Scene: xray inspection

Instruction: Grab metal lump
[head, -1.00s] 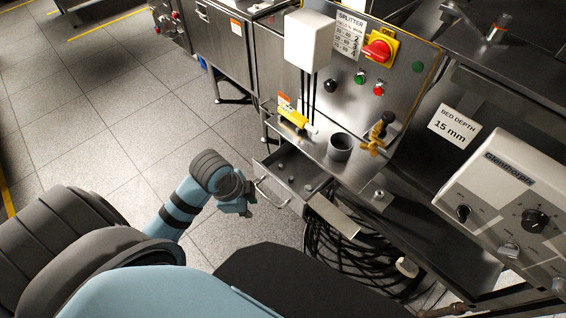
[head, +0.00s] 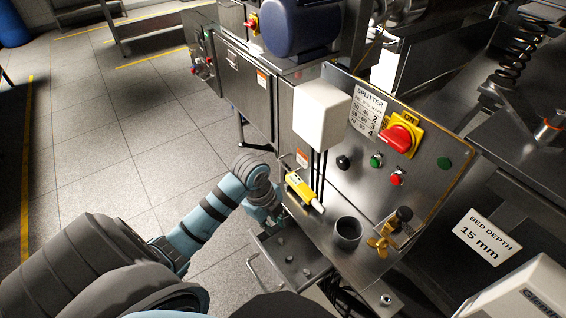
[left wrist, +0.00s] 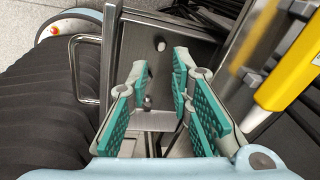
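Small grey metal lumps (head: 290,259) lie in an open metal drawer (head: 267,260) below the splitter panel. In the left wrist view one lump (left wrist: 160,45) lies on the drawer floor beyond my fingertips. Another small rounded grey lump (left wrist: 147,103) shows between my fingers, apart from the pads. My left gripper (head: 270,212) is over the far end of the drawer, pointing down. Its teal pads stand apart in the left wrist view (left wrist: 161,72), and it holds nothing. My right gripper is in neither current view.
A yellow handheld device (head: 303,190) lies on the metal shelf close to my left gripper. A dark cup (head: 347,233) and a brass valve (head: 382,241) are farther right. The white box (head: 322,113) rises above the shelf. The drawer handle (head: 252,272) sticks out left over open floor.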

